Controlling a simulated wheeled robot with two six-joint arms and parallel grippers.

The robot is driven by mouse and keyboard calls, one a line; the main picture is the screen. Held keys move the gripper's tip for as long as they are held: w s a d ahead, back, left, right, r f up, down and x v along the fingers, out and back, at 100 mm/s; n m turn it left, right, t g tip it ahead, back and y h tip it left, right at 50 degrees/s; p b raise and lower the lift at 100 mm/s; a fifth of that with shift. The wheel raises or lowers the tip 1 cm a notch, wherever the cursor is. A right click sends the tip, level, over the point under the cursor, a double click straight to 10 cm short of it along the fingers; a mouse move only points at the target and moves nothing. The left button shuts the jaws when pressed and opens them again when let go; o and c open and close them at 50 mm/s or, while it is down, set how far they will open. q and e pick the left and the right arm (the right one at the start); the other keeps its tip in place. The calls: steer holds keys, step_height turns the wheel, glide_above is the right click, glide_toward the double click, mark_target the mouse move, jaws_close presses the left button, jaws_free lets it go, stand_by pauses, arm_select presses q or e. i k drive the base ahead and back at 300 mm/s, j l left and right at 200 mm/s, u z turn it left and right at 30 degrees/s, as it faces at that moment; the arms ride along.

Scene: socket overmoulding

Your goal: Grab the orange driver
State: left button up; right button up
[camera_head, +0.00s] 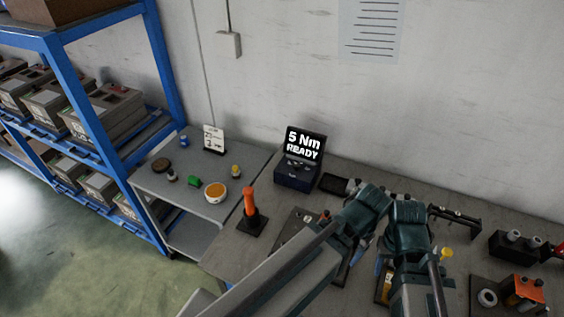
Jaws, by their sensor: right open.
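The orange driver (249,202) stands upright in a dark square base (252,225) near the left edge of the workbench. Nothing is touching it. My arms come in from the bottom and cover the middle of the bench. My right gripper (381,264) is open, low between the arm links, well to the right of the driver, and partly hidden. My left arm's long grey link crosses the bench to the right of the driver. Its gripper cannot be made out.
A dark box with a "5 Nm READY" display (304,145) stands at the back of the workbench (235,255). A grey side table (160,195) with small parts adjoins at left, beside a blue shelf (163,70). An orange-topped fixture (522,290) and dark blocks stand at right.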

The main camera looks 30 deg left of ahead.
mark_target(248, 192)
steer(key=k+j+z, duration=0.3)
steer(key=k+j, duration=0.15)
steer(key=k+j+z, duration=0.65)
steer(key=k, duration=0.35)
